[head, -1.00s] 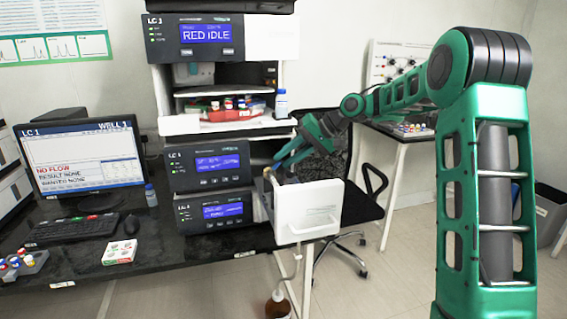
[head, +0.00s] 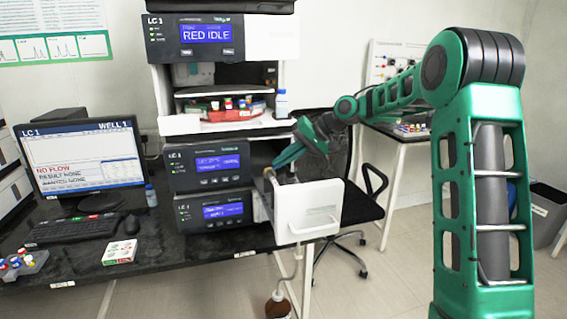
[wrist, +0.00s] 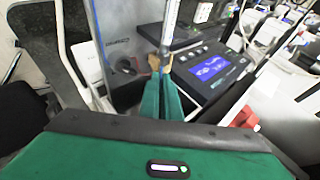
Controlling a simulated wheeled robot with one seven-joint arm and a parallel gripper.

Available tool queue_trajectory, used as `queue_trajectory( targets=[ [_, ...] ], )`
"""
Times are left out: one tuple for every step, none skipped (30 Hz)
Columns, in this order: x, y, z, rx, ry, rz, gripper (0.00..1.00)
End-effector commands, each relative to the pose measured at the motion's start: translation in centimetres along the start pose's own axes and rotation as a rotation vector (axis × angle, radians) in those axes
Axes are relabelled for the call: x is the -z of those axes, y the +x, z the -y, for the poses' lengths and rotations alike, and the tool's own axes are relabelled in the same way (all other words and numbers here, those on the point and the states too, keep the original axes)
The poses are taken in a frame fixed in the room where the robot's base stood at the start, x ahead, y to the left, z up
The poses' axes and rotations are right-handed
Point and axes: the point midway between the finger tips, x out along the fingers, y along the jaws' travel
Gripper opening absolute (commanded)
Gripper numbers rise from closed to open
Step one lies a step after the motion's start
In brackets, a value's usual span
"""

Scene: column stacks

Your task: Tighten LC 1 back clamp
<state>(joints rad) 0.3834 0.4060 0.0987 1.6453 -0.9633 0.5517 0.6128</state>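The LC 1 stack (head: 209,168) stands on the bench, with a white door or drawer front (head: 307,212) swung out at its right side. My gripper (head: 274,166) points down at the top left edge of that front. In the wrist view, my two green fingers (wrist: 162,88) are close together, at the lower end of an upright silver column (wrist: 170,32). A small tan part (wrist: 154,62), possibly the back clamp, shows at the fingertips. The fingertips hide where they meet it, so I cannot tell whether anything is gripped.
The LC 1 monitor (head: 86,160) reads NO FLOW. A brown bottle (head: 278,304) hangs or stands below the white front, with tubing to it. A red tray with vials (head: 222,113) sits in the upper bay. A chair (head: 360,205) stands behind the front.

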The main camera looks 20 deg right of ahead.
Motion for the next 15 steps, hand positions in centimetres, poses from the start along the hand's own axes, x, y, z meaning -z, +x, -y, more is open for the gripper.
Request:
queue_trajectory(
  targets=[
    [0.1, -0.1, -0.1, -0.017, -0.003, -0.003, 0.0],
    [0.1, 0.0, 0.1, -0.027, -0.008, -0.003, 0.0],
    [0.0, 0.0, 0.2, -0.043, -0.014, -0.002, 0.0],
    [0.0, 0.0, 0.3, -0.056, -0.02, -0.002, 0.0],
    [0.0, 0.0, 0.5, -0.071, -0.027, -0.002, 0.0],
    [0.0, 0.1, 0.7, -0.094, -0.038, -0.001, 0.0],
    [0.0, 0.1, 0.8, -0.113, -0.045, -0.001, 0.0],
    [0.0, 0.1, 1.0, -0.133, -0.053, -0.002, 0.0],
    [-0.1, 0.1, 1.2, -0.162, -0.066, -0.001, 0.0],
    [-0.1, 0.2, 1.3, -0.183, -0.075, -0.001, 0.0],
    [-0.1, 0.2, 1.5, -0.206, -0.084, 0.0, 0.0],
    [-0.1, 0.3, 1.7, -0.235, -0.097, 0.0, 0.0],
    [-0.2, 0.3, 1.8, -0.257, -0.106, 0.001, 0.0],
    [-0.2, 0.4, 2.0, -0.279, -0.116, 0.002, 0.0],
    [-0.3, 0.5, 2.2, -0.308, -0.128, 0.002, 0.0]
  ],
)
